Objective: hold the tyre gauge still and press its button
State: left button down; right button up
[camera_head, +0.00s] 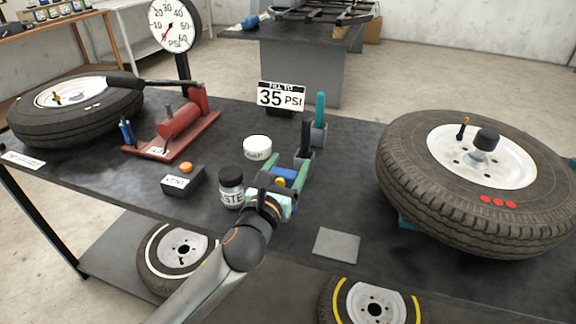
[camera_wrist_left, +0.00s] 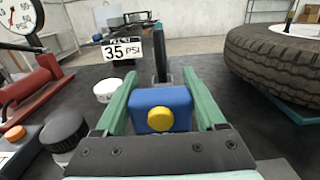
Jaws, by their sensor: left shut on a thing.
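The tyre gauge (camera_head: 286,174) is a small blue block with a yellow button (camera_head: 280,183), just above or on the dark table, left of centre. My left gripper (camera_head: 283,180) has its green fingers on either side of the gauge and is shut on it. In the left wrist view the gauge (camera_wrist_left: 160,99) sits between the fingers of my left gripper (camera_wrist_left: 162,92). Its yellow button (camera_wrist_left: 182,136) faces the camera, and nothing touches it. The gauge's far side is hidden. My right gripper is in neither view.
A labelled jar (camera_head: 231,185) stands close left of my left gripper, with a white tub (camera_head: 257,147) behind. Grey holders (camera_head: 303,166) stand just beyond. A large tyre (camera_head: 420,185) lies right. A black box with an orange button (camera_head: 184,180) sits left. A grey plate (camera_head: 337,245) lies in front.

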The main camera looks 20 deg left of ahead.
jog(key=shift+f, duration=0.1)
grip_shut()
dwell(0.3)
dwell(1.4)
